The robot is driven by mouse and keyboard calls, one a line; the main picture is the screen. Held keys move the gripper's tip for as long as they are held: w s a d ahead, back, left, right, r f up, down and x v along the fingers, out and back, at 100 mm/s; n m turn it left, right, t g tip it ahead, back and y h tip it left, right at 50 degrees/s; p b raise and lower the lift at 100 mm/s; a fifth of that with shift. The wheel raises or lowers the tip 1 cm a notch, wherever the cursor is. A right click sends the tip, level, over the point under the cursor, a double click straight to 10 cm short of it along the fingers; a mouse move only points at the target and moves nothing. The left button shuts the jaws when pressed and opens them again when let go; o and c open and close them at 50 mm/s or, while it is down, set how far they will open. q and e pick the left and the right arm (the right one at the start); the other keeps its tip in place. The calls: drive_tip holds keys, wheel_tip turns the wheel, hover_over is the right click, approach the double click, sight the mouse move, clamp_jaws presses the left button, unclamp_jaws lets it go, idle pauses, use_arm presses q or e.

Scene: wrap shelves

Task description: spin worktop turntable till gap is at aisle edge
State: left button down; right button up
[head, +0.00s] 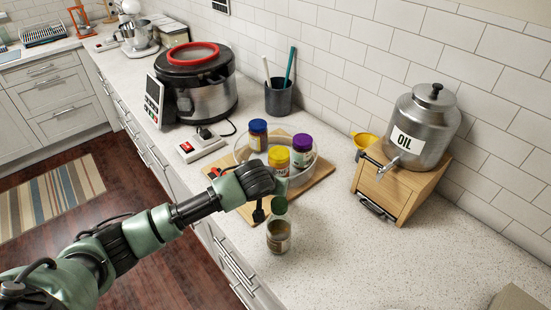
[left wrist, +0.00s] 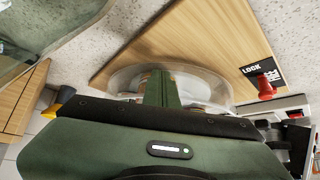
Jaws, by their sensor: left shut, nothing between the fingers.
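The turntable (head: 241,150) is a clear, low-walled round tray on a wooden board (head: 318,180). It holds a blue-lidded jar (head: 258,135) at the back left, a yellow-lidded jar (head: 279,159) toward the front and a purple-lidded jar (head: 302,150) at the right. My left gripper (head: 281,183) is shut and empty at the tray's front side, hiding part of its rim. In the left wrist view, its green fingers (left wrist: 164,88) overlap the clear tray (left wrist: 207,86); I cannot tell whether they touch it. No jar shows at the tray's left side. My right gripper is not in view.
A green-lidded jar (head: 279,233) stands on the worktop just in front of my left gripper. A red knob (left wrist: 265,86) sits by a LOCK label on the board. An oil dispenser (head: 424,118) stands right, a cooker (head: 196,85) behind left.

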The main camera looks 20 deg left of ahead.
use_arm(q)
drive_tip(key=shift+w+r, duration=0.1)
drive_tip(key=shift+w, duration=0.05)
drive_tip(key=shift+s+d+p, duration=0.3)
drive_tip(key=shift+s+p, duration=0.35)
drive_tip(key=shift+p, duration=0.15)
drive_tip(key=shift+s+d+p, duration=0.35)
drive_tip(key=shift+s+p, duration=0.25)
drive_tip(key=shift+s, duration=0.45)
